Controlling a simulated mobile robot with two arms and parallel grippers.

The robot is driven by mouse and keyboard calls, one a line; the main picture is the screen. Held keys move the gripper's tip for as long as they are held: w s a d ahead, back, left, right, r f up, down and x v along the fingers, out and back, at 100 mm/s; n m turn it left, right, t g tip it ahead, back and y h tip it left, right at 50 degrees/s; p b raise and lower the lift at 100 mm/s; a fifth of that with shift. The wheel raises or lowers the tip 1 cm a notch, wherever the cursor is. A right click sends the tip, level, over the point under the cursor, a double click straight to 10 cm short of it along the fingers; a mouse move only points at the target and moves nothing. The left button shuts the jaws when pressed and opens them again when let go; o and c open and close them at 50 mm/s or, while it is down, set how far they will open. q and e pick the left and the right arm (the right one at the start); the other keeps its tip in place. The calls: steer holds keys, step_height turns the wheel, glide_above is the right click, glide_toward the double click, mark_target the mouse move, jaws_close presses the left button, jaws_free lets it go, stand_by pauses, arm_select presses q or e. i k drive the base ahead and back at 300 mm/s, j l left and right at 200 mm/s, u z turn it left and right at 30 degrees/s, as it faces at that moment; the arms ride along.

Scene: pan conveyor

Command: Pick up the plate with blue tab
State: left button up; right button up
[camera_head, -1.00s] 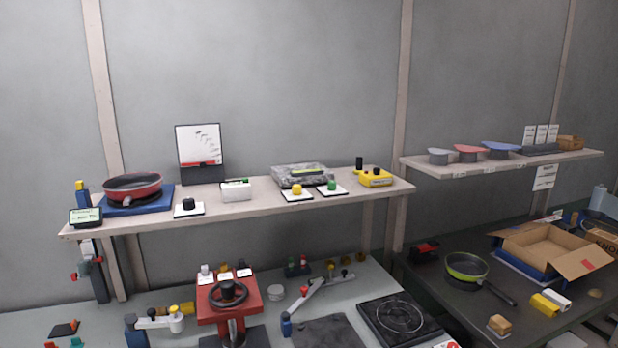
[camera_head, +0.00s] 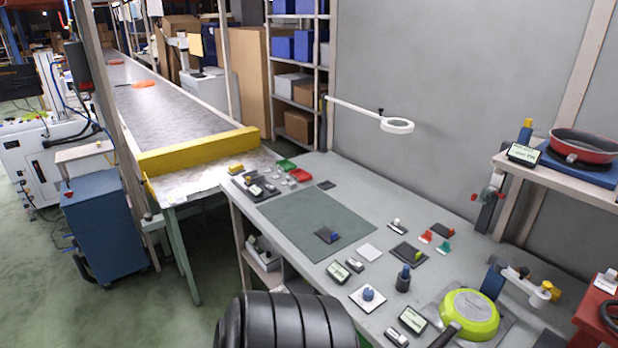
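A small dark plate with a blue tab (camera_head: 325,234) lies flat on the green mat on the workbench. Its blue tab is on the right side. Neither of my grippers is in view, and nothing is seen touching the plate.
The green mat (camera_head: 296,214) is otherwise bare. A dark plate with a yellow-green tab (camera_head: 404,252), a white plate with a blue knob (camera_head: 369,304), a dark blue bottle (camera_head: 403,281) and a lime pan (camera_head: 470,315) lie nearby. A yellow barrier (camera_head: 200,151) ends the conveyor (camera_head: 175,110).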

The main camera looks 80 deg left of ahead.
mark_target(326, 234)
steer(key=k+l+u, duration=0.1)
steer(key=u, duration=2.3)
